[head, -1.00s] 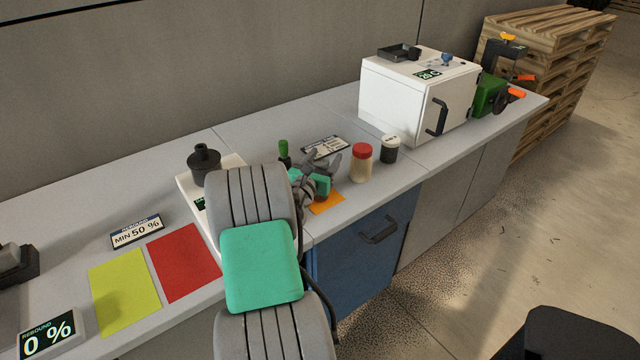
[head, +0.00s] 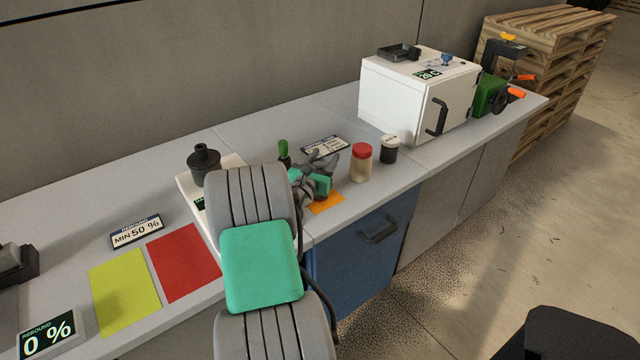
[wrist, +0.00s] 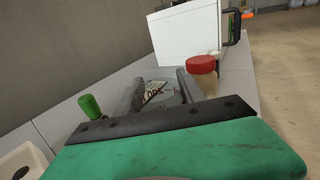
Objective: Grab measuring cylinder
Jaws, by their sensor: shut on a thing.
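My gripper (head: 326,164) is low over the counter, just behind the orange mat, with its green-padded wrist in front of it. In the wrist view, its two grey fingers (wrist: 162,90) stand a little apart, on either side of a pale, see-through shape. This shape may be the measuring cylinder, but its outline is too faint to be sure. The gripper is shut on it. A sign with dark lettering shows between and beyond the fingers. In the head view, my arm and fingers hide whatever is held.
The orange mat (head: 327,203) lies in front. A white oven (head: 415,95) stands farther right. A blue drawer (head: 362,255) is below.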

